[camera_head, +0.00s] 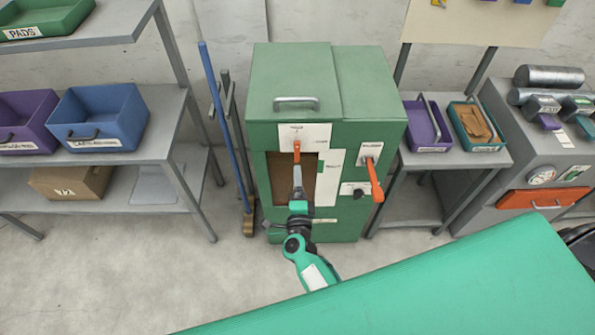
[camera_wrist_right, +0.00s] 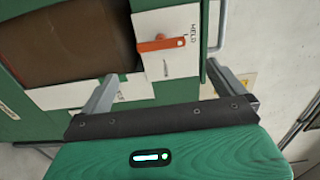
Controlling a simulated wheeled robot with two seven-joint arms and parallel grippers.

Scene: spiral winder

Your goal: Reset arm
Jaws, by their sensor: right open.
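The green machine cabinet (camera_head: 292,85) stands against the wall in the head view. An orange lever (camera_head: 297,150) sits on a white plate at the top of its front, above a brown opening (camera_head: 281,178). My right gripper (camera_head: 297,172) is just below this lever. In the right wrist view my right gripper (camera_wrist_right: 163,86) is open and empty, its two fingers apart. A second, larger orange lever (camera_head: 374,181) hangs on the cabinet's right side. My left gripper is not in view.
A shelf (camera_head: 110,172) on the left holds a purple bin (camera_head: 25,118) and a blue bin (camera_head: 98,117). A blue pole (camera_head: 222,115) leans beside the cabinet. A stand with trays (camera_head: 452,160) is close on its right. The floor in front is clear.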

